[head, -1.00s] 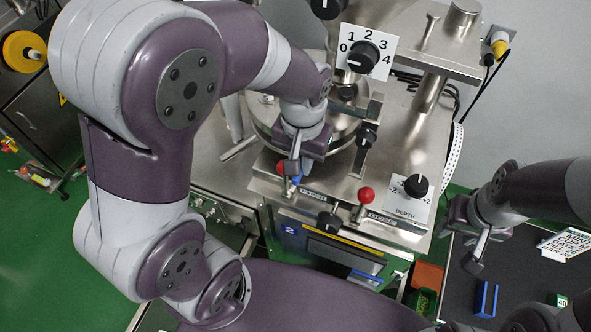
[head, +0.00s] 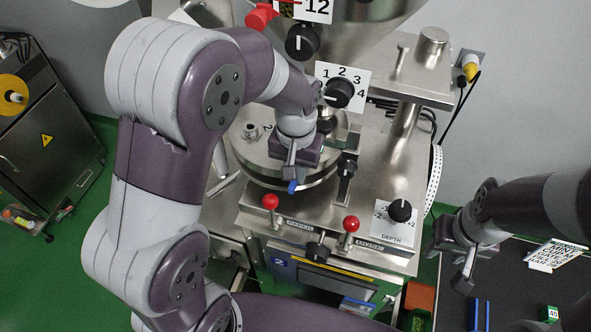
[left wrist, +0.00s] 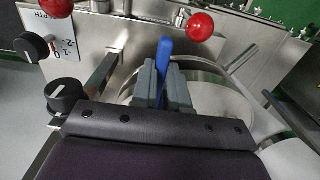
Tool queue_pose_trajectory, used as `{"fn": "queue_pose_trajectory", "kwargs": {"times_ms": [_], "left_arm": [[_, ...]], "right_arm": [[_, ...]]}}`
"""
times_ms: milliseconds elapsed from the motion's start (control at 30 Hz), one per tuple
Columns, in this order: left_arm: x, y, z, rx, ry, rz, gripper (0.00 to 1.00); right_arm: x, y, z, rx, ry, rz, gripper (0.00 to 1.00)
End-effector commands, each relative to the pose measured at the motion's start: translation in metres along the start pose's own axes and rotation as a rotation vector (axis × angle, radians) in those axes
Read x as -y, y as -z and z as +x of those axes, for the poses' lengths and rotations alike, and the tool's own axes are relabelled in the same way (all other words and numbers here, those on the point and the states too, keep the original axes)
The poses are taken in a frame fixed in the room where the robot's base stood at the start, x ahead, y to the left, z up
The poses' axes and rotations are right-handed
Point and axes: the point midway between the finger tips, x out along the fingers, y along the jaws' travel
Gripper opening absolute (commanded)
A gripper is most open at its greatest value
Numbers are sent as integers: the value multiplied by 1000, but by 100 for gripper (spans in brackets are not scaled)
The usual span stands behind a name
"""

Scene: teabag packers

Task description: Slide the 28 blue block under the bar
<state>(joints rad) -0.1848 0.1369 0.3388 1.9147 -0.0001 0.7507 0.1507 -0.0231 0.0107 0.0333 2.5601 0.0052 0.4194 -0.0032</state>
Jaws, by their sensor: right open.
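My left gripper (head: 291,178) is over the front part of the round steel plate (head: 262,172) of the machine. It is shut on a slim blue block (head: 293,187). In the left wrist view the blue block (left wrist: 164,62) stands up between the grey fingers of the left gripper (left wrist: 163,85); no number can be read on it. A flat metal bar (left wrist: 103,72) runs beside it, apart from the block, with a black knob at its near end. My right gripper (head: 460,265) is open and empty at the right, above the dark table.
Two red ball knobs (head: 270,202) (head: 351,224) stand at the machine's front edge. A black dial (head: 400,210) sits on the depth plate. Another blue block (head: 480,314) and a green block marked 40 (head: 549,314) are on the dark table (head: 512,290).

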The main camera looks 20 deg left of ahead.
Motion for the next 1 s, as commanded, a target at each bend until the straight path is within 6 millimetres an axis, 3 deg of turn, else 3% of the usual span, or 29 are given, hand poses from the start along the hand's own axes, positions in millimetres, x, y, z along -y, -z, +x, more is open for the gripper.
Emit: {"fn": "queue_pose_trajectory", "kwargs": {"times_ms": [33, 100, 633, 767, 900, 1000], "left_arm": [[0, 0, 0, 0, 0, 0, 27], [0, 0, 0, 0, 0, 0, 44], [0, -6, 1, 0, 0, 0, 44], [0, -28, 2, -1, 0, 1, 44], [0, -66, 0, -2, 0, 2, 44], [0, -90, -15, -2, 0, 1, 44]], "right_arm": [[0, 0, 0, 0, 0, 0, 43], [0, 0, 0, 0, 0, 0, 43], [0, 0, 3, 0, 0, 0, 43], [0, -1, 10, 0, 0, 0, 43], [0, -2, 18, 0, 0, 0, 43], [0, 0, 4, 0, 0, 0, 43]]}}
